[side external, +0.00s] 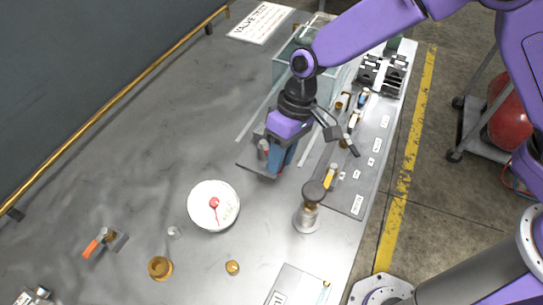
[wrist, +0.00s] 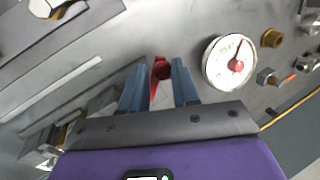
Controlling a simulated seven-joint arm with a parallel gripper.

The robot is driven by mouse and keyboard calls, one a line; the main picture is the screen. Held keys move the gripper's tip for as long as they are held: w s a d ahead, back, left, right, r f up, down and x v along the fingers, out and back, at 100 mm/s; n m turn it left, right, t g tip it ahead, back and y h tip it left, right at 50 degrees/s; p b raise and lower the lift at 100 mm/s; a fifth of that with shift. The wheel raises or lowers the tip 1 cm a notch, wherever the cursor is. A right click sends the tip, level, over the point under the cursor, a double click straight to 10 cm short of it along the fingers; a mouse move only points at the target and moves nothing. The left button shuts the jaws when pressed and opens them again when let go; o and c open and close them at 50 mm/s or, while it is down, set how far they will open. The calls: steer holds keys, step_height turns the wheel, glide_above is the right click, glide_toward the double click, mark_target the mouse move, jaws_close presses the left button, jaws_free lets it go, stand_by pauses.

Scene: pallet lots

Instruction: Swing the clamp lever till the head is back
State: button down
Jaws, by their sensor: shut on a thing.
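My gripper (side external: 282,158) points down over the middle of the bench, at a clamp on a dark base plate (side external: 256,171). In the wrist view the two blue fingers (wrist: 159,88) stand either side of the red clamp lever (wrist: 161,69), shut on it. In the side view only a speck of red shows by the fingertips. A grey upright part of the clamp (side external: 263,148) stands just left of the fingers. The clamp head is mostly hidden by my gripper, so I cannot tell its position.
A round white dial gauge (side external: 213,205) lies left of and nearer than the clamp. A clear box (side external: 290,72) is behind my gripper. Brass fittings (side external: 160,267) lie at front left. The bench's left half is mostly clear.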

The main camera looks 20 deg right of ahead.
steer(key=shift+w+d+r+n+g+h, duration=0.1)
steer(key=shift+w+d+n+g+h, duration=0.3)
steer(key=shift+n, duration=0.95)
steer(key=shift+w+d+r+n+g+h, duration=0.15)
steer(key=shift+w+d+n+h, duration=0.15)
steer(key=shift+d+n, duration=0.75)
steer(key=shift+w+d+n+g+h, duration=0.3)
steer(key=shift+w+n, duration=0.15)
steer(key=shift+n, duration=1.15)
steer(key=c, duration=1)
jaws_free()
steer(key=shift+o, duration=0.2)
steer(key=shift+d+f, duration=0.1)
steer(key=shift+d, duration=0.05)
steer(key=shift+w, duration=0.1)
steer(key=v, duration=1.7)
steer(key=shift+r, duration=0.25)
